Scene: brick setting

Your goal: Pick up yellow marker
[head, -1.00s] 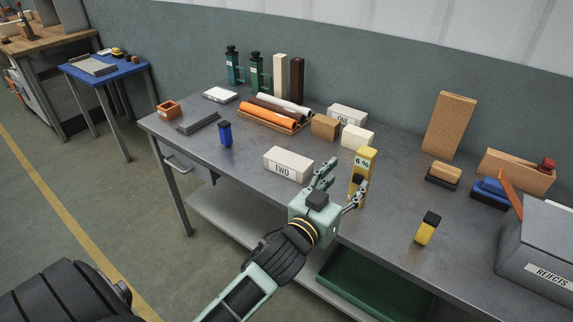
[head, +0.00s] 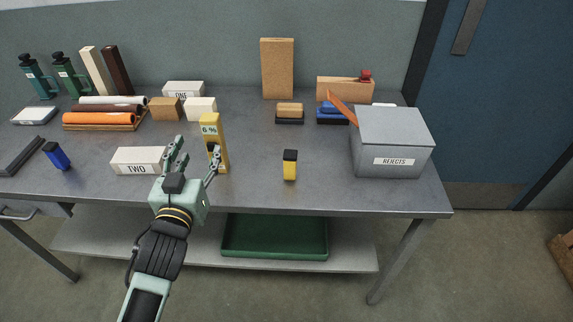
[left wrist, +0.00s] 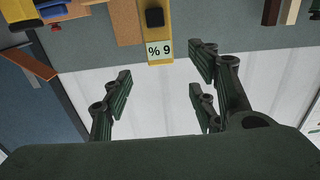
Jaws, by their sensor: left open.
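The yellow marker (head: 290,168) is a short, stubby yellow piece with a black cap. It stands upright on the grey workbench (head: 250,190), near its front edge and left of the rejects box. My left gripper (head: 197,152) is open and empty, to the left of the marker, in front of a tall yellow block (head: 216,150) labelled "6 %". In the left wrist view, which is upside down, my spread fingers (left wrist: 160,75) show with the labelled yellow block (left wrist: 152,30) beyond them. I cannot make out the marker there. My right gripper is not in view.
A white block labelled TWO (head: 137,160) lies left of my gripper. The grey REJECTS box (head: 393,140) stands right of the marker. Brushes and wooden blocks (head: 277,68) stand behind. The bench top around the marker is clear. A green tray (head: 275,237) is below.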

